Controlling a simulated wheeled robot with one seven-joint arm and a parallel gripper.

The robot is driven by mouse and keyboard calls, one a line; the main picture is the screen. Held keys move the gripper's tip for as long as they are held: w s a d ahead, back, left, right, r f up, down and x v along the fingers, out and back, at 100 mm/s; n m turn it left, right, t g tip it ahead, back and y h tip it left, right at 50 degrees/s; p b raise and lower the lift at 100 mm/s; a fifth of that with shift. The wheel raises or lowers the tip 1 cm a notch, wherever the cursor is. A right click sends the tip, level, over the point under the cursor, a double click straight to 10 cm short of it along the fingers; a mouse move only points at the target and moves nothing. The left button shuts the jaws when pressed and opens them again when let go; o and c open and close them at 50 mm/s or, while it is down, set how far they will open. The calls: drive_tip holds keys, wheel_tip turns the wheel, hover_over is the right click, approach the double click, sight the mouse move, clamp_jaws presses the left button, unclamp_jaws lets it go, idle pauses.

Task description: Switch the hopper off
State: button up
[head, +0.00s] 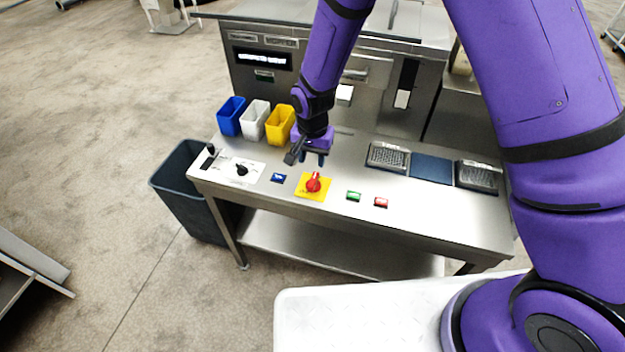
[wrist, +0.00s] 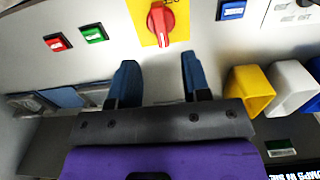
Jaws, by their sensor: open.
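The metal control desk (head: 345,160) carries several controls, and I cannot read which one is labelled for the hopper. A red rotary knob (head: 313,183) sits on a yellow plate (head: 304,193); the knob also shows at the top of the wrist view (wrist: 160,20). A black rotary knob (head: 241,170) is on a white panel (head: 228,167) to the left, and a smaller black switch (head: 210,149) stands at the desk's left end. My gripper (head: 307,161) is open and empty, behind the red knob in the head view. Its fingers (wrist: 160,82) point toward the red knob, apart from it.
A blue button (head: 278,178), a green button (head: 353,196) and a red button (head: 381,202) line the desk. Blue (head: 231,116), white (head: 254,119) and yellow (head: 280,124) bins stand behind. Keypads (head: 388,156) are to the right. A dark waste bin (head: 180,190) stands left.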

sight(313, 181)
wheel_tip(313, 181, down, 10)
drive_tip(key=shift+r, duration=0.15)
idle(0.3)
clamp_jaws()
